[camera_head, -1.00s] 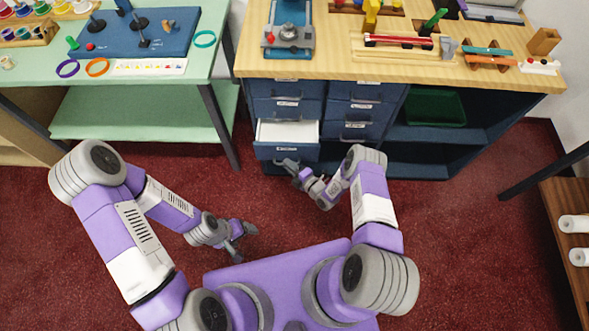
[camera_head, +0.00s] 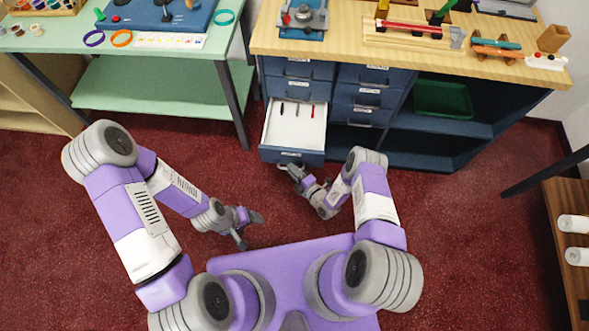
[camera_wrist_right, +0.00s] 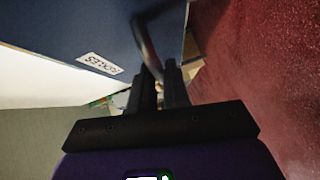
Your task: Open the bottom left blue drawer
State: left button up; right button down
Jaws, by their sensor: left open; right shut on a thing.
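The bottom left blue drawer (camera_head: 292,156) stands well out from the cabinet, its white inside (camera_head: 300,133) open to view with a few small thin items in it. My right gripper (camera_head: 289,168) is at the drawer's front edge. In the right wrist view, my right gripper (camera_wrist_right: 163,82) is shut on the dark handle (camera_wrist_right: 147,42) of the blue drawer front (camera_wrist_right: 90,28), which bears a white label (camera_wrist_right: 101,64). My left gripper (camera_head: 250,228) is open and empty above the red floor, left of the drawer and away from it.
Other blue drawers (camera_head: 367,96) above and to the right are shut. The wooden counter (camera_head: 420,52) holds several objects. A green table (camera_head: 160,88) stands left, its dark leg (camera_head: 232,107) near the drawer. Open shelves with a green bin (camera_head: 442,99) are right. Red carpet in front is clear.

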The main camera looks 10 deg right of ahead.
jog(key=shift+d, duration=0.1)
jog(key=c, duration=1.2)
grip_release()
jog(key=p+v, duration=0.2)
jog(key=v, duration=0.5)
jog(key=shift+s+d+r, duration=0.1)
jog(key=shift+s+d, duration=0.05)
jog(key=shift+s, duration=0.1)
